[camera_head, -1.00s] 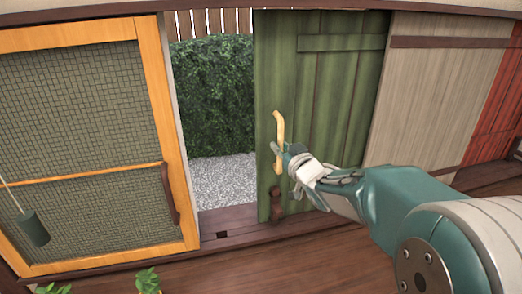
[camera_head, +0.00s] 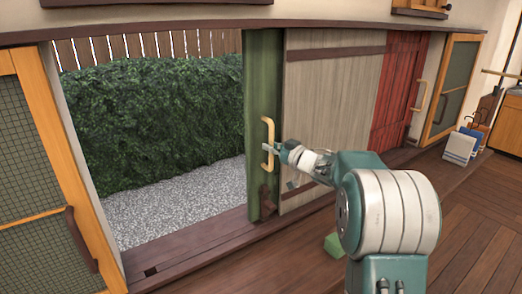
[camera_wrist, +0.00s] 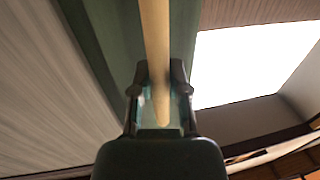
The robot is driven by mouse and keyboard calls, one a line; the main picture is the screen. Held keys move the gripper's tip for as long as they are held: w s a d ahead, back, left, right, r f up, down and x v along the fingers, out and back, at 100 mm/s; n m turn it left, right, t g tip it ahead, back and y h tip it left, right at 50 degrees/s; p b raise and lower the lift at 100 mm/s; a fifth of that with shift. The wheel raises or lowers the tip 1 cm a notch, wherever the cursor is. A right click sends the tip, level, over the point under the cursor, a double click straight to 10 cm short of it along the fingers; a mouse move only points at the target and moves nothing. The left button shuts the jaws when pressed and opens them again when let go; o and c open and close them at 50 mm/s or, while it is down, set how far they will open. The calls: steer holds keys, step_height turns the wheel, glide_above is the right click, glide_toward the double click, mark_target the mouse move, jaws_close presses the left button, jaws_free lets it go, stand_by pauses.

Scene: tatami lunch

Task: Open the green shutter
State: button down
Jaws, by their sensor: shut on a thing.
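The green shutter (camera_head: 261,75) stands at the right side of a wide opening. Only a narrow strip of it shows; the rest appears to be behind the pale wooden panel (camera_head: 325,110). Its light wooden handle (camera_head: 265,135) is upright near its left edge. My gripper (camera_head: 272,148) is at the lower half of the handle. In the wrist view my gripper (camera_wrist: 162,95) has one finger on each side of the handle (camera_wrist: 156,40) and is shut on it. The green shutter (camera_wrist: 112,35) lies behind the handle there.
The opening shows gravel (camera_head: 185,195) and a hedge (camera_head: 155,110). A yellow-framed screen door (camera_head: 35,190) is at the left. A red panel (camera_head: 400,85) and a second screen door (camera_head: 452,90) are at the right.

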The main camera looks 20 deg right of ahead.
steer(key=shift+s+a, duration=0.1)
steer(key=shift+a, duration=0.4)
steer(key=shift+d, duration=0.35)
steer(key=c, duration=0.6)
jaws_free()
steer(key=shift+d, duration=0.2)
steer(key=shift+a, duration=0.2)
steer(key=v, duration=1.1)
steer(key=shift+s+d, duration=0.3)
